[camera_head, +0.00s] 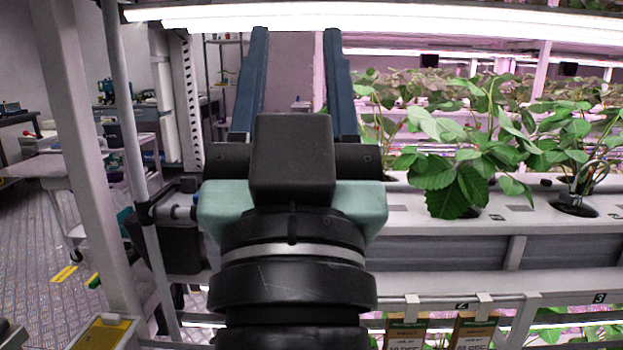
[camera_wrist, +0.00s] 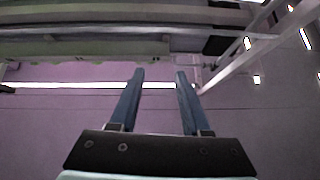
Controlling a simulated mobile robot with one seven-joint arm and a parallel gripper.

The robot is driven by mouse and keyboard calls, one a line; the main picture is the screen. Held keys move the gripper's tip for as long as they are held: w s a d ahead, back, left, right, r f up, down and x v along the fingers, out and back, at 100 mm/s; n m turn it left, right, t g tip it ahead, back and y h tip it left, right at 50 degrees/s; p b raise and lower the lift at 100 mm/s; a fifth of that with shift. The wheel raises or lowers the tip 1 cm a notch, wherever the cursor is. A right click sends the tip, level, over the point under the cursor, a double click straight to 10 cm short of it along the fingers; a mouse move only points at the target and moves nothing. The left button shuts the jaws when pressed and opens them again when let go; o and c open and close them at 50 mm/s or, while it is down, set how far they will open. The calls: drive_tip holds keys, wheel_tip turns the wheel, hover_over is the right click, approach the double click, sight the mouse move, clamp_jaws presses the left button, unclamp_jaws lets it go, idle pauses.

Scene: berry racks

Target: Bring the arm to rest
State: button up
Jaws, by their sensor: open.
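My gripper (camera_head: 292,85) is in the middle of the head view, on my black and pale green arm end. Its two long blue fingers point up and away and stand wide apart. Nothing is between them. In the wrist view my gripper (camera_wrist: 159,76) also shows open and empty, with the two blue fingers apart in front of a plain pinkish surface. My wrist and arm hide part of the rack behind them in the head view.
A white planter rack (camera_head: 460,215) with leafy plants (camera_head: 455,170) fills the right side, close to my arm. A bright lamp (camera_head: 380,19) crosses above. A grey post (camera_head: 85,150) stands at left, with open floor (camera_head: 35,250) beyond it. Two tags (camera_head: 405,333) (camera_head: 474,331) hang below the rack.

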drive_tip(key=s+r+p, duration=0.2)
drive_tip(key=r+p, duration=0.9)
drive_tip(key=r, duration=0.2)
drive_tip(key=s+r+t+p, duration=0.1)
drive_tip(key=r+p, duration=1.1)
drive_tip(key=r, duration=0.1)
drive_tip(key=shift+s+d, duration=0.35)
drive_tip(key=shift+d, duration=0.1)
drive_tip(key=shift+f, duration=0.1)
